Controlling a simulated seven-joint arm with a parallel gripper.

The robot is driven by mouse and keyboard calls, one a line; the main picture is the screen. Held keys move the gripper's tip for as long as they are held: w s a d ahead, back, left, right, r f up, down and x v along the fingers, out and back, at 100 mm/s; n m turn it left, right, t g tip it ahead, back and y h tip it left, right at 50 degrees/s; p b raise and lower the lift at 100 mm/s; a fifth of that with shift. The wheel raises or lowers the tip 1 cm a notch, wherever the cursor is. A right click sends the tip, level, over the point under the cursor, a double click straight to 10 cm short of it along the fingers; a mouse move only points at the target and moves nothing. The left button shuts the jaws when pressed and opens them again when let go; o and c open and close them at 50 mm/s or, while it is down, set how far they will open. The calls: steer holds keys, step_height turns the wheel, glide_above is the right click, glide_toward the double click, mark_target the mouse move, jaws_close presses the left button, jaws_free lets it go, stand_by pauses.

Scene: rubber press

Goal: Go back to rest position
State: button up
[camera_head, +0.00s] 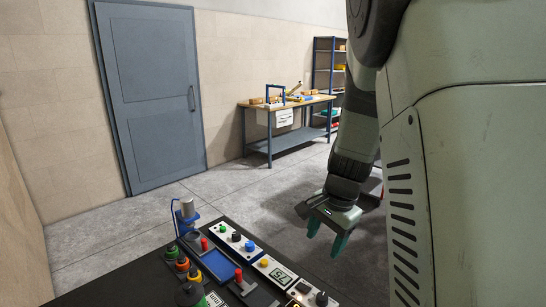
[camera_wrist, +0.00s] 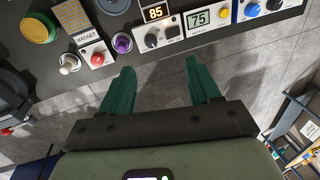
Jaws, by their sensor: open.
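My gripper (camera_head: 327,234) hangs in the head view to the right of the black control bench (camera_head: 118,288), over the grey floor. Its two green fingers are spread apart with nothing between them. In the wrist view my gripper (camera_wrist: 156,88) points at the bench's edge, and its fingers are open and empty. The bench top (camera_wrist: 147,40) carries a panel with displays reading 85 and 75. No object is held.
The bench carries buttons, knobs and a blue fixture (camera_head: 217,265). A workbench (camera_head: 288,103), a shelf rack (camera_head: 324,75) and a grey door (camera_head: 155,95) stand at the back. The floor (camera_head: 225,185) between is clear.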

steer(key=s+a+r+n+t, duration=0.2)
steer(key=s+r+n, duration=0.3)
steer(key=s+r, duration=0.65)
steer(key=s+r+n+t+h, duration=0.1)
steer(key=s+r+n, duration=0.4)
steer(key=s, duration=0.7)
steer(key=shift+d+r+t, duration=0.4)
steer(key=shift+r, duration=0.35)
